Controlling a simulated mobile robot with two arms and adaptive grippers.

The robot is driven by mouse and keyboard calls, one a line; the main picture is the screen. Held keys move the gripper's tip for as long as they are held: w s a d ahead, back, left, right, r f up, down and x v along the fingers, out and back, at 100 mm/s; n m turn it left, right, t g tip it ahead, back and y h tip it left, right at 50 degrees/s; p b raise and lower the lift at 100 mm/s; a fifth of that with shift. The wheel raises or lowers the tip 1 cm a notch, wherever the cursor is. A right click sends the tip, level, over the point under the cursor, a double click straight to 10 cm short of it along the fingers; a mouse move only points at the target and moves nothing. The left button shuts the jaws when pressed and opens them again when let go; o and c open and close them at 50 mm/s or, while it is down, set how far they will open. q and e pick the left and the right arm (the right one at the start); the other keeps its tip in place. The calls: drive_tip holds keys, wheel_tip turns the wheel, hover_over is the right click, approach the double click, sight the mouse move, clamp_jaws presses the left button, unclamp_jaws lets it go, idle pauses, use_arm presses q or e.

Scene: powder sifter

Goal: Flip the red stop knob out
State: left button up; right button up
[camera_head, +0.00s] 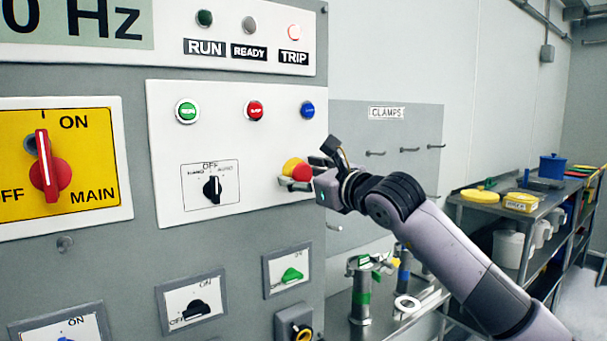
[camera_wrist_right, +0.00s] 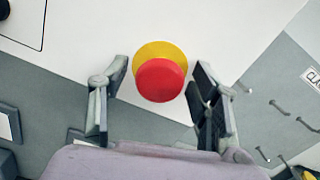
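The red stop knob (camera_head: 301,172) is a round mushroom head on a yellow base (camera_head: 289,166), at the lower right of the white control panel. In the right wrist view the red knob (camera_wrist_right: 161,81) sits between the fingertips, with the yellow base (camera_wrist_right: 158,48) behind it. My right gripper (camera_head: 302,178) reaches in from the right at the knob. In the right wrist view its two fingers (camera_wrist_right: 158,78) are spread, one on each side of the knob. A gap shows on the left; on the right the fingertip is very close, contact unclear. My left gripper is not in view.
The white panel (camera_head: 225,135) also carries green, red and blue buttons and a black selector (camera_head: 212,188). A yellow main switch plate (camera_head: 90,150) is at the left. Below are small switches and a steel table with clamps (camera_head: 361,285). Hooks stick out at the right.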

clamp_jaws()
idle(0.5)
